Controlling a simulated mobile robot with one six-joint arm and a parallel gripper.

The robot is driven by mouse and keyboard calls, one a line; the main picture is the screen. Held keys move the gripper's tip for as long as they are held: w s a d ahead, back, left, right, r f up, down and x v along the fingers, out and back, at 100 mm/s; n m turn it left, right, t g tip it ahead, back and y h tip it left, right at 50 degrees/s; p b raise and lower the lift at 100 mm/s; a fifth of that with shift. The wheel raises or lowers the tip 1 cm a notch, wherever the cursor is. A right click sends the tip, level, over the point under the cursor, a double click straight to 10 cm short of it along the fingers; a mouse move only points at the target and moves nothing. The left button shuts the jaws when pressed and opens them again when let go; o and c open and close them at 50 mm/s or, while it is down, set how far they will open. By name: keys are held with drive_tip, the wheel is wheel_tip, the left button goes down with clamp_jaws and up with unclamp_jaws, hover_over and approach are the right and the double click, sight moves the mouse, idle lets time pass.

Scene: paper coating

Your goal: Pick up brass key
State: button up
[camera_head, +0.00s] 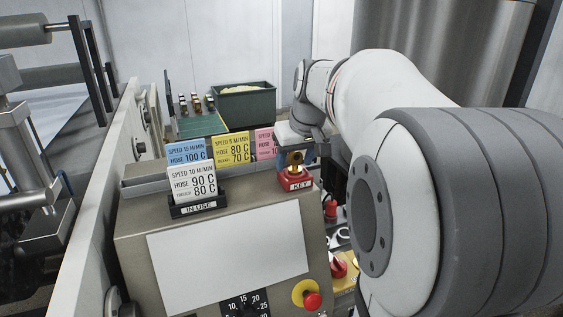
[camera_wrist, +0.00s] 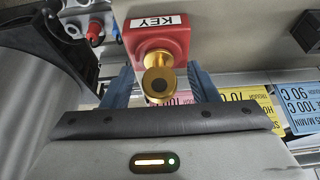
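The brass key (camera_head: 296,160) stands upright in a red base labelled KEY (camera_head: 296,181) at the right end of the grey console top. In the wrist view the brass key (camera_wrist: 159,85) shows in the middle, its round end toward the camera, with the red base (camera_wrist: 157,40) beyond it. My gripper (camera_wrist: 160,77) is open, with one blue finger on each side of the key and gaps between fingers and key.
A white card in an IN USE holder (camera_head: 198,208) stands left of the key. Blue, yellow (camera_head: 232,147) and pink cards stand in a rack behind. A dark green bin (camera_head: 245,106) is farther back. A red-and-yellow stop button (camera_head: 311,299) is on the console front.

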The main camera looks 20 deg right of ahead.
drive_tip(key=c, duration=1)
drive_tip(key=shift+r, duration=0.1)
